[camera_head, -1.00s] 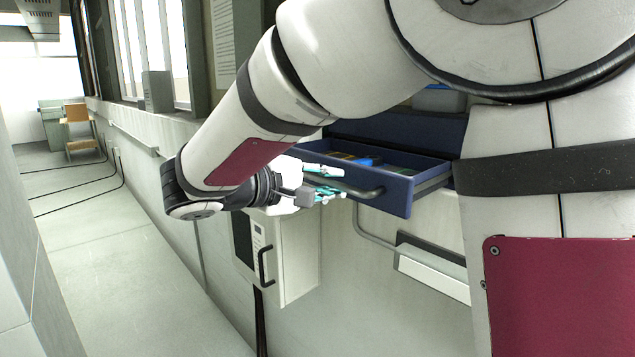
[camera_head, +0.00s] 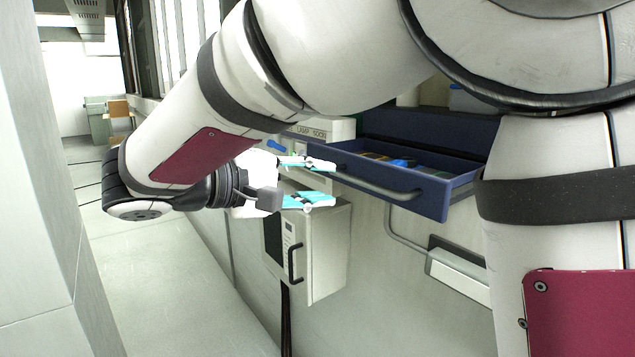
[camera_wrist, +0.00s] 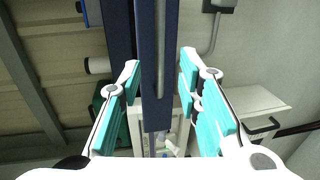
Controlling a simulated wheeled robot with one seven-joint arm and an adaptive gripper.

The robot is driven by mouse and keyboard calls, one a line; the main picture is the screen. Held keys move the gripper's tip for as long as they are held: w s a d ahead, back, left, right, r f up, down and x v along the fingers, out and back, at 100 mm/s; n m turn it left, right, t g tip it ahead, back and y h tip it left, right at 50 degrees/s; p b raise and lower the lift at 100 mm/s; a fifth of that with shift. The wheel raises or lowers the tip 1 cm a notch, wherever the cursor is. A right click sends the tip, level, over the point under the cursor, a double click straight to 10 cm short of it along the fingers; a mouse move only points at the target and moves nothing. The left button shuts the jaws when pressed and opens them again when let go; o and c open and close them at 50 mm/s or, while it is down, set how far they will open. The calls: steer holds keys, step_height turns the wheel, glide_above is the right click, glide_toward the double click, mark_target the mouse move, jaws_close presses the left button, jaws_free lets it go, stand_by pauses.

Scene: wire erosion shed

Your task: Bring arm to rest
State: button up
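My gripper (camera_head: 318,181) is at the end of my arm, left of the open blue drawer (camera_head: 438,205), in the head view. Its two teal-padded fingers are spread apart with nothing between them. In the wrist view the gripper (camera_wrist: 160,108) is also open, and the drawer front (camera_wrist: 150,60) with its grey handle shows beyond the fingers. The fingertips look close to the drawer handle (camera_head: 375,188) in the head view; I cannot tell the exact gap. My upper arm hides part of the scene above the drawer.
A white cabinet with a black handle (camera_head: 317,255) is on the wall below my gripper. A conduit box (camera_head: 458,278) is on the wall below the drawer. A pale pillar (camera_head: 40,200) stands at the left. Open floor (camera_head: 165,285) lies between pillar and wall.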

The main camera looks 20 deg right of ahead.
steer(key=shift+v, duration=0.8)
steer(key=s+d+f+g+y, duration=0.4)
steer(key=s+d+f+y, duration=0.1)
steer(key=s+d, duration=0.5)
steer(key=s+a+f+m+t+y, duration=0.3)
steer(key=s+f+m+y, duration=0.1)
steer(key=s+f+y, duration=0.3)
steer(key=s+y, duration=0.2)
steer(key=s, duration=0.1)
steer(key=shift+s+a+f+t+y, duration=0.25)
steer(key=shift+t+y, duration=0.05)
steer(key=shift+t, duration=0.1)
